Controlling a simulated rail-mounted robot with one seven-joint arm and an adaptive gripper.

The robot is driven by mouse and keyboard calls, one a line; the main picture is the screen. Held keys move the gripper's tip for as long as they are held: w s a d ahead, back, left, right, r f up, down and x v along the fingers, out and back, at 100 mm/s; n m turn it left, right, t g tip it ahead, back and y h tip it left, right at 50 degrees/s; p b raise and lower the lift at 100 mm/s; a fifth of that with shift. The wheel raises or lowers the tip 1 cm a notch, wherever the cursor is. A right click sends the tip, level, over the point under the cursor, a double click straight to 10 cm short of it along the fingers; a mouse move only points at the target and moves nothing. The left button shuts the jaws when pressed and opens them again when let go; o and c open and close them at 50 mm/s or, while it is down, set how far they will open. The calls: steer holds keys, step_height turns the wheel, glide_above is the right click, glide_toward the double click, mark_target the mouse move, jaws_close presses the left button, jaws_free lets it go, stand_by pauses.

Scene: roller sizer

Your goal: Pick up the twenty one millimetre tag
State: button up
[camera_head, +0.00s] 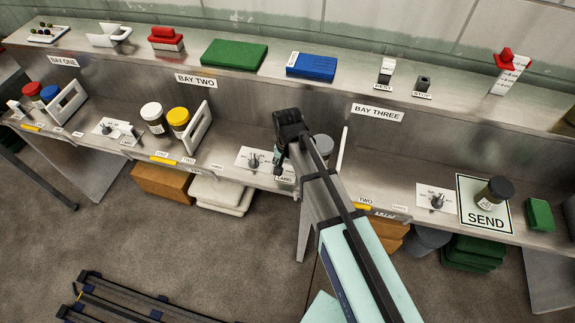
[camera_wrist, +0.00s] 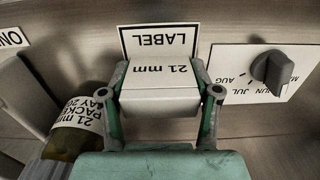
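The twenty one millimetre tag (camera_wrist: 160,92) is a white block marked "21 mm", upside down in the wrist view. My gripper (camera_wrist: 160,88) has one finger along each side of it, with no visible gap. The tag stands in front of, or on, a dark-edged LABEL card (camera_wrist: 160,40); I cannot tell whether it is lifted. In the head view my gripper (camera_head: 281,160) is low over the middle bay's shelf, by the LABEL plate (camera_head: 284,179), and the tag is hidden there.
A jar (camera_wrist: 78,135) labelled "21 mm" is close left of my gripper in the wrist view. A month dial (camera_wrist: 272,69) is close right. In the head view, a white rack (camera_head: 196,130) stands left, and a SEND mat (camera_head: 468,216) with a dark-lidded jar (camera_head: 493,194) lies right.

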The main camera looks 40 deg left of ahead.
stand_by(0.3)
step_height(320, 180, up, 19)
steer(key=b, duration=0.5)
steer(key=w+d+f+m, duration=0.25)
steer(key=w+d, duration=0.55)
steer(key=d, duration=0.5)
steer(key=w+d+f+m, duration=0.1)
steer(key=w+d+m, duration=0.2)
steer(key=w+d, duration=0.75)
steer(key=s+d+f, duration=0.1)
steer(key=d+f, duration=0.2)
steer(key=d, duration=1)
steer(key=s+d+f+n, duration=0.1)
steer(key=d+f, duration=0.2)
steer(key=d, duration=1.1)
steer(key=shift+s+d, duration=0.2)
steer(key=shift+d, duration=0.05)
steer(key=shift+n, duration=0.25)
